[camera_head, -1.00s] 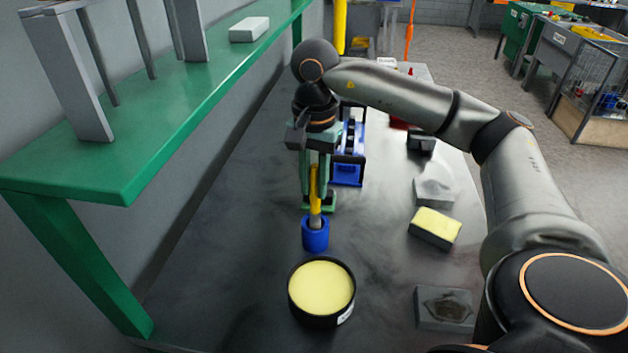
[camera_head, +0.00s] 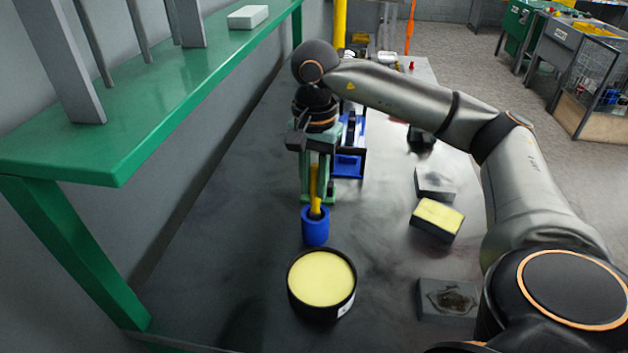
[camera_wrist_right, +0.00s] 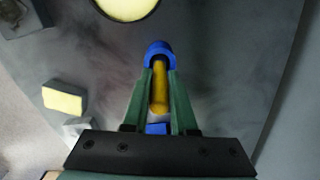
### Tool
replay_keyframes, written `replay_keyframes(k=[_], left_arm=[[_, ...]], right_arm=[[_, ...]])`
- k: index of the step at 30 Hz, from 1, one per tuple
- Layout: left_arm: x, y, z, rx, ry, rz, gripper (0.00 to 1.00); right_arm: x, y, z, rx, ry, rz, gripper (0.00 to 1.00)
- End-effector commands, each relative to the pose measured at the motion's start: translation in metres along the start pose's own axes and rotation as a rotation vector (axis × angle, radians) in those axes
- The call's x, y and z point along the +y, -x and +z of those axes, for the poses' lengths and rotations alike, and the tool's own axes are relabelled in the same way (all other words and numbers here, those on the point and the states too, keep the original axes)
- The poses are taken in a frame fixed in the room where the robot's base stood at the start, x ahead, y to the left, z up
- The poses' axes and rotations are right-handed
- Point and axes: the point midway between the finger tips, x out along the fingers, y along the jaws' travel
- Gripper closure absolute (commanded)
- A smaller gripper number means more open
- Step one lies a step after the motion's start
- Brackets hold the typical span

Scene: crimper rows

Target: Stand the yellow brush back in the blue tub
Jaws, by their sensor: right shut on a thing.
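The blue tub (camera_head: 315,232) stands on the dark bench top, just behind a round black tin. The yellow brush (camera_head: 315,186) is nearly upright, with its lower end at the tub's mouth and seemingly inside it; the rim hides that end. My right gripper (camera_head: 317,192) points down above the tub and is shut on the yellow brush. In the right wrist view the brush (camera_wrist_right: 159,90) lies between the green fingers (camera_wrist_right: 159,82), its far end meeting the blue tub (camera_wrist_right: 158,48). My left gripper is not in view.
The black tin (camera_head: 322,312) with pale yellow contents stands close in front of the tub. A yellow-topped block (camera_head: 437,219) and grey blocks (camera_head: 446,301) lie to the right. A blue rack (camera_head: 348,165) is behind the gripper. A green shelf (camera_head: 150,115) overhangs on the left.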

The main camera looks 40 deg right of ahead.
Motion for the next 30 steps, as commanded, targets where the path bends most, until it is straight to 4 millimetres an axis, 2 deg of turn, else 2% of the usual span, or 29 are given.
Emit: replay_keyframes(k=[9, 10, 19, 30], left_arm=[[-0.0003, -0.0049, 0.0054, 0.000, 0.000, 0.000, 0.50], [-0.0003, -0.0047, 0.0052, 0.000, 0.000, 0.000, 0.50], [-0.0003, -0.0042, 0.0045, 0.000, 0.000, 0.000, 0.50], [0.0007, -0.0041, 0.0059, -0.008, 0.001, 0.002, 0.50]], right_arm=[[-0.0001, -0.0089, -0.0002, 0.000, 0.000, -0.001, 1.00], [-0.0001, -0.0086, -0.0002, 0.000, 0.000, -0.001, 0.73], [-0.0001, -0.0077, -0.0002, 0.000, 0.000, -0.001, 0.40], [-0.0001, -0.0078, -0.0002, 0.000, 0.000, 0.000, 0.40]])
